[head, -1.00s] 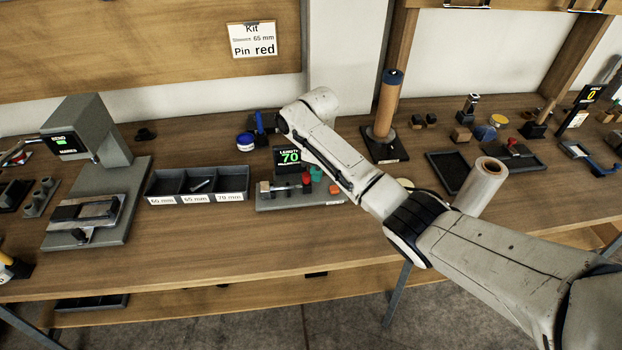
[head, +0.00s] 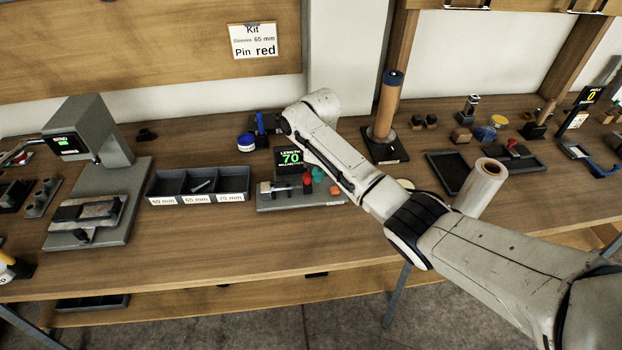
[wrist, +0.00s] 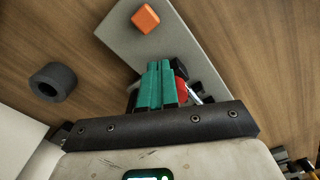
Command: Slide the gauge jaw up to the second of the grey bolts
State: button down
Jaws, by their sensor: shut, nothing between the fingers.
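The length gauge (head: 335,201) stands at the middle of the bench, and its display (head: 289,158) reads LENGTH 70 in green. A thin silver bolt (head: 284,187) lies along it, left of the red part of the gauge jaw (head: 308,181). My gripper (head: 317,174) is shut and empty, its green fingers just right of the red part. In the wrist view my gripper (wrist: 158,82) overlaps the red part (wrist: 181,88), with a silver bolt end (wrist: 193,96) beyond it. I cannot tell whether the fingers touch the jaw.
A three-compartment bin (head: 178,200) left of the gauge is labelled 65, 65 and 70 mm; a bolt (head: 203,184) lies in its middle part. An orange block (wrist: 146,18) is on the gauge plate. A dark ring (wrist: 53,82) lies beside it. The front bench is clear.

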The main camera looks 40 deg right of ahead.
jog(key=shift+s+d, duration=0.15)
jog(key=shift+d, duration=0.15)
notch_tip(320, 180, up, 8)
jog(key=p, duration=0.7)
jog(key=shift+p, duration=0.4)
